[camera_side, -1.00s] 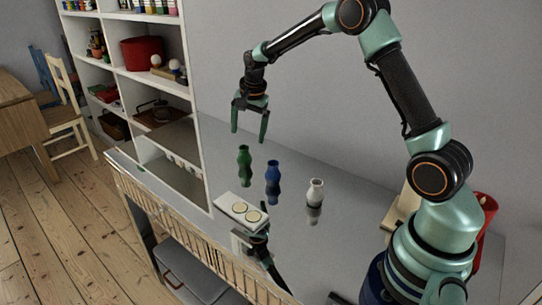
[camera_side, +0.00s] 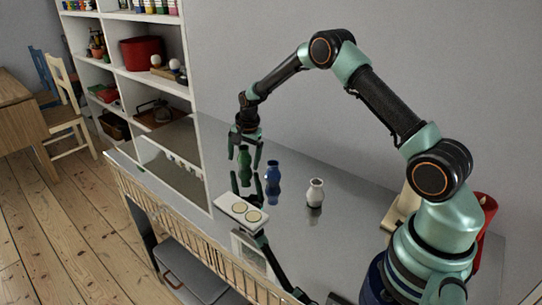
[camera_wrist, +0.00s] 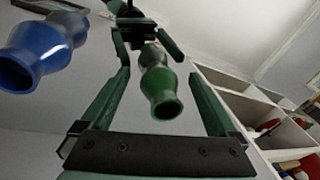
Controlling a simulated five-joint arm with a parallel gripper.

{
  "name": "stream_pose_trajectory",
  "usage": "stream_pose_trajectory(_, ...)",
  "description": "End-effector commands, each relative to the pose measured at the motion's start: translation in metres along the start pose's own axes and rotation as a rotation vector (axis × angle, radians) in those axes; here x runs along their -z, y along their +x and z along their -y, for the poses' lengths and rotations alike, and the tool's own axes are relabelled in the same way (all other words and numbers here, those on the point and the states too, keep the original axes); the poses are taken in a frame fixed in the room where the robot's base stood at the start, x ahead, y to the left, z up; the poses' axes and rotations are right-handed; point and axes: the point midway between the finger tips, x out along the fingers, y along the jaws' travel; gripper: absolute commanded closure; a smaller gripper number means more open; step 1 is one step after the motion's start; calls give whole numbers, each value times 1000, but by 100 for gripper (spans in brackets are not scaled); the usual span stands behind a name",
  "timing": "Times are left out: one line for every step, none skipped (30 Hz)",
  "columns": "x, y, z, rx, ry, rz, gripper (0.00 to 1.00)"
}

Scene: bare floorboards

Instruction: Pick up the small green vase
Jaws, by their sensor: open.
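The small green vase (camera_side: 245,166) stands upright on the glossy grey tabletop, left of the blue vase (camera_side: 273,176) in the side view. My gripper (camera_side: 245,164) is open and pointing down, with its fingers on either side of the green vase. In the wrist view the green vase (camera_wrist: 160,88) lies between the two green fingers of my gripper (camera_wrist: 160,85), with a gap on each side. The blue vase (camera_wrist: 36,52) is outside the fingers at the left there.
A white block with two round discs (camera_side: 240,212) lies nearer the table's front edge. A white shelf unit (camera_side: 155,75) rises behind at the left. The tabletop behind the vases is clear.

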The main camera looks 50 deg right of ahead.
Motion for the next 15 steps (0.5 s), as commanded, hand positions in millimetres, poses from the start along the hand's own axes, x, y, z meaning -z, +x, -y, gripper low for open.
stream_pose_trajectory(0, 1, 0, 0, 0, 0, 5)
stream_pose_trajectory(0, 0, 0, 0, 0, 0, 5)
stream_pose_trajectory(0, 0, 0, 0, 0, 0, 5)
stream_pose_trajectory(0, 0, 0, 0, 0, 0, 5)
stream_pose_trajectory(0, 0, 0, 0, 0, 0, 5)
stream_pose_trajectory(0, 0, 0, 0, 0, 0, 13)
stream_pose_trajectory(0, 0, 0, 0, 0, 0, 24)
stream_pose_trajectory(0, 0, 0, 0, 0, 0, 36)
stream_pose_trajectory(0, 0, 0, 0, 0, 0, 51)
stream_pose_trajectory(0, 0, 0, 0, 0, 0, 63)
stream_pose_trajectory(0, 0, 0, 0, 0, 0, 74)
stream_pose_trajectory(0, 0, 0, 0, 0, 0, 90)
stream_pose_trajectory(0, 0, 0, 0, 0, 0, 100)
stream_pose_trajectory(0, 0, 0, 1, 0, -1, 100)
stream_pose_trajectory(0, 0, 0, 1, 0, -1, 100)
